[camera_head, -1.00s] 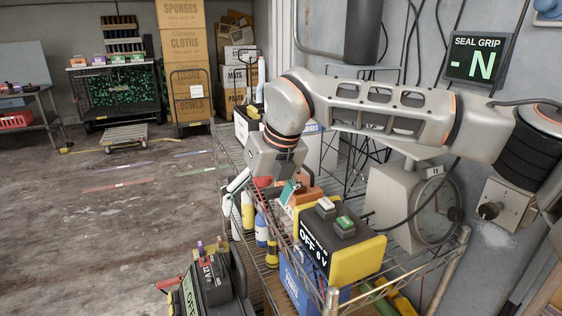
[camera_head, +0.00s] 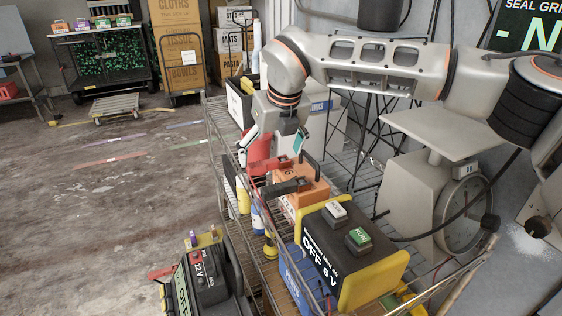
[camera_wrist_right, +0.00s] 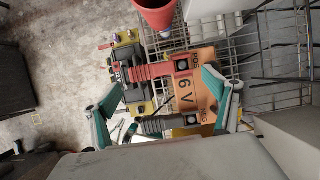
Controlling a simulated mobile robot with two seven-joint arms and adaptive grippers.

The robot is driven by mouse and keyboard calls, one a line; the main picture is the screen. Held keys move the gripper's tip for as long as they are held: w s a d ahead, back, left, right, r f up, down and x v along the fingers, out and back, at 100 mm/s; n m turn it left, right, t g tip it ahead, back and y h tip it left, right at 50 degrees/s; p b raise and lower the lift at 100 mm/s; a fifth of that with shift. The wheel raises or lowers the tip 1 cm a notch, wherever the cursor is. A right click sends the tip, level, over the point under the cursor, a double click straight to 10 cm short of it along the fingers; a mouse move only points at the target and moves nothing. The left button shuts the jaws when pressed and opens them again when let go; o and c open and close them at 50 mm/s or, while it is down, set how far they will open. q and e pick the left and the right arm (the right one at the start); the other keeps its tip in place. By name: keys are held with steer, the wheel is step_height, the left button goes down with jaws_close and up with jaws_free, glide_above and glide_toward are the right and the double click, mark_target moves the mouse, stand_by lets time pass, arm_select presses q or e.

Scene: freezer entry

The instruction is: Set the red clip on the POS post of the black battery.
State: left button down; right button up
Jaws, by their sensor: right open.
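The black battery (camera_head: 210,283), marked 12 V, stands at the lower left in the head view, with a small red part on top. The red clip (camera_head: 286,165) lies at the far end of an orange battery (camera_head: 314,192). In the right wrist view the red clip (camera_wrist_right: 150,72) reaches the POS end of the orange 6 V battery (camera_wrist_right: 196,90). A black clip (camera_head: 287,187) is at its NEG end. My right gripper (camera_head: 272,152) is open above the orange battery; its teal fingers are spread either side of the red clip in the wrist view. My left gripper is out of view.
A yellow-and-black box (camera_head: 352,258) reading OFF 6 V stands in front of the orange battery on the wire rack (camera_head: 215,135). A scale (camera_head: 430,190) stands at right. Floor (camera_head: 100,220) at left is mostly open.

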mark_target(269, 162)
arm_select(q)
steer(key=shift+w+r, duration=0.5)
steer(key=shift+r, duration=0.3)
arm_select(e)
steer(key=shift+x, duration=1.6)
steer(key=shift+w, duration=0.15)
steer(key=c, duration=1)
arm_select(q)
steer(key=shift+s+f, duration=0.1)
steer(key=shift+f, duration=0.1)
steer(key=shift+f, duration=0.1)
arm_select(e)
steer(key=shift+r, duration=0.1)
